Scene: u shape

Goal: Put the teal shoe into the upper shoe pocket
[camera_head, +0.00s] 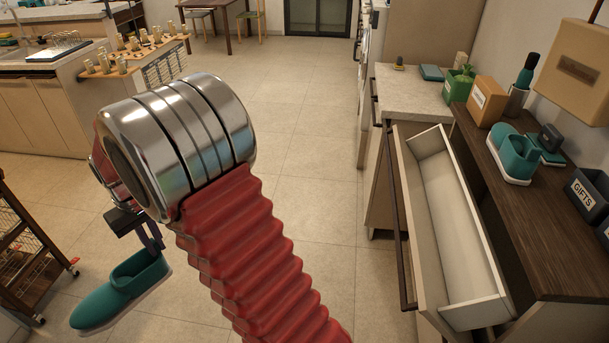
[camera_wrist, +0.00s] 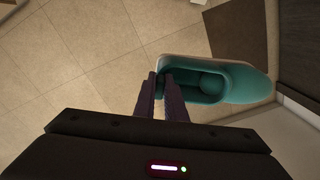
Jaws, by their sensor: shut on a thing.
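A teal shoe (camera_head: 120,292) with a pale sole hangs in the air above the floor at the lower left of the head view. My gripper (camera_head: 152,246) is shut on the rim at one end of this shoe. In the wrist view the shoe (camera_wrist: 232,82) points right, and my gripper (camera_wrist: 163,88) holds its edge at the left end. A second teal shoe (camera_head: 512,160) stands on the dark wooden top at the right, apart from my gripper. I cannot make out a shoe pocket in either view.
A pale drawer (camera_head: 440,215) stands open and empty at the right. A green box (camera_head: 457,88), an orange box (camera_head: 487,100) and a GIFTS box (camera_head: 588,193) stand on the furniture there. A wire cart (camera_head: 30,250) is at the left. The middle floor is clear.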

